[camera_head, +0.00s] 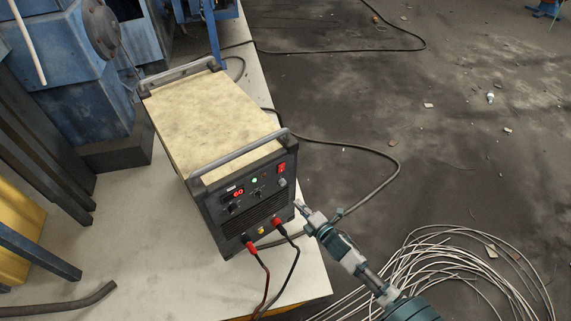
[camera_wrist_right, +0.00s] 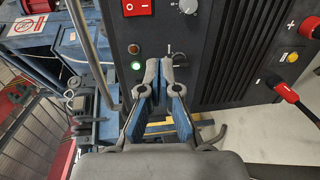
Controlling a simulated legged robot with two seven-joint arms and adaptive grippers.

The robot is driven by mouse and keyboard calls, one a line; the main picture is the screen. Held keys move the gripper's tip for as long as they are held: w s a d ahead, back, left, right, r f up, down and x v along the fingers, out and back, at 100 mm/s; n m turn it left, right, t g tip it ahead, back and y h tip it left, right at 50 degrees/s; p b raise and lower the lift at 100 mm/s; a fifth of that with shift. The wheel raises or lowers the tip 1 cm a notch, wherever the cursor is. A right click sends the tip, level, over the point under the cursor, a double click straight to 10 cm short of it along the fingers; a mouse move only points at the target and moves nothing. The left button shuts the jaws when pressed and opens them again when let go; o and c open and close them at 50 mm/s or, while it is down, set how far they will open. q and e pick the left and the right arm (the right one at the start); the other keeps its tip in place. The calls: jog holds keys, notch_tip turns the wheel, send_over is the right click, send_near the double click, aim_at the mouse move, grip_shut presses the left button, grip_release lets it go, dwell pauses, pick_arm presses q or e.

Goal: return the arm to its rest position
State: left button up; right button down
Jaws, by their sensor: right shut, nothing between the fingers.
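My right gripper (camera_head: 302,207) is at the lower right of the welding machine (camera_head: 215,110), beside its front panel. The right wrist view shows the gripper (camera_wrist_right: 160,68) shut and empty, with its fingertips in front of the panel; I cannot tell whether they touch it. A lit green lamp (camera_wrist_right: 134,48) and a red switch (camera_wrist_right: 137,7) show on the panel near the fingers. In the head view the panel has a red display reading 60 (camera_head: 238,192). My left gripper is in neither view.
The machine stands on a pale table (camera_head: 300,285). Cables with red plugs (camera_head: 252,247) hang from its front. A coil of wire (camera_head: 450,265) lies at the lower right. Blue machinery (camera_head: 65,60) stands at the left. Dark floor with scattered debris is at the right.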

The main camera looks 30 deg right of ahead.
jog(key=s+f+m+g+h+p, duration=0.1)
jog(key=s+f+m+g, duration=0.4)
jog(key=f, duration=0.6)
jog(key=s+f+m+g+h+p, duration=0.2)
jog(key=s+f+m, duration=0.3)
jog(key=s+f, duration=0.4)
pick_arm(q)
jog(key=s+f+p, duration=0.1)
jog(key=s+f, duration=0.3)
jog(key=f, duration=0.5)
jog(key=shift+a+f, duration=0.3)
pick_arm(e)
jog(key=s+a+f+m+g, duration=0.3)
jog(key=s+f, duration=0.3)
jog(key=s, duration=0.3)
jog(key=s+a+f+m+g, duration=0.4)
jog(key=s+a+f, duration=0.1)
jog(key=s, duration=0.5)
jog(key=shift+s+a+f+m+g+y, duration=0.25)
jog(key=shift+a+f+m+g+y, duration=0.05)
jog(key=shift+a+f+m+y, duration=0.15)
